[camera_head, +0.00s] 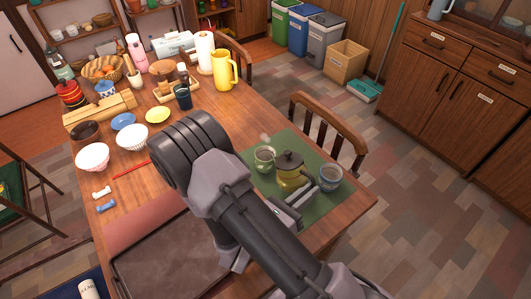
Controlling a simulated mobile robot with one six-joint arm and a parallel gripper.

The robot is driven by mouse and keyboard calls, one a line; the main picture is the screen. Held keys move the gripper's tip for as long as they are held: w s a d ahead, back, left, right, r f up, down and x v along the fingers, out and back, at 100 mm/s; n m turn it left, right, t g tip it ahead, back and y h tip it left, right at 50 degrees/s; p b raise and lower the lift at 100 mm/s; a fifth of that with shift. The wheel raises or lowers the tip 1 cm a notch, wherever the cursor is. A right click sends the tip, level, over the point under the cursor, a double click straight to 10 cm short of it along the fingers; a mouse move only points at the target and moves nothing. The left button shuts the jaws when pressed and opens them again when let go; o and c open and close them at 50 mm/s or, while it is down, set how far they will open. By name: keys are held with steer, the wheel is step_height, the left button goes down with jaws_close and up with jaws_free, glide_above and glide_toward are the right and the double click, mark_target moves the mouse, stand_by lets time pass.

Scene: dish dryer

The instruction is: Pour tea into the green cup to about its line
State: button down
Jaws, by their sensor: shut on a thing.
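A glass teapot (291,180) with a dark lid and yellow-green tea is on or just over the green mat (259,183); I cannot tell if it touches. It looks about upright. My gripper (301,199) is shut on the teapot at its near side; the grip itself is partly hidden. A pale green cup (264,159) stands on the mat just left of the teapot. A faint wisp shows above this cup. Its line and tea level are too small to tell. A blue-grey cup (331,178) stands right of the teapot.
My arm crosses the table's middle and hides part of it. Bowls, small plates, a yellow pitcher (224,70) and a dark cup (183,97) stand at the back left. A dark tray (165,262) lies at the front. A chair (329,130) stands close behind the mat.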

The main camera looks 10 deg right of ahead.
mark_target(301, 173)
steer(key=shift+w+r, duration=0.1)
steer(key=shift+r, duration=0.15)
steer(key=shift+w+a+r+n, duration=0.15)
steer(key=shift+w+r+n, duration=0.15)
steer(key=shift+r, duration=0.3)
steer(key=shift+w+a+r+n, duration=0.2)
steer(key=shift+r+n, duration=0.1)
steer(key=shift+r, duration=0.3)
steer(key=shift+w+a+r+n, duration=0.1)
steer(key=shift+w+r+n, duration=0.1)
steer(key=shift+r, duration=0.2)
steer(key=shift+w+a+r+n, duration=0.1)
steer(key=shift+r+n, duration=0.1)
steer(key=shift+r, duration=0.2)
stand_by(1.2)
steer(key=shift+w+a+r+n+p, duration=0.3)
steer(key=shift+w+r+n+p, duration=0.1)
steer(key=shift+w+n, duration=0.25)
stand_by(3.9)
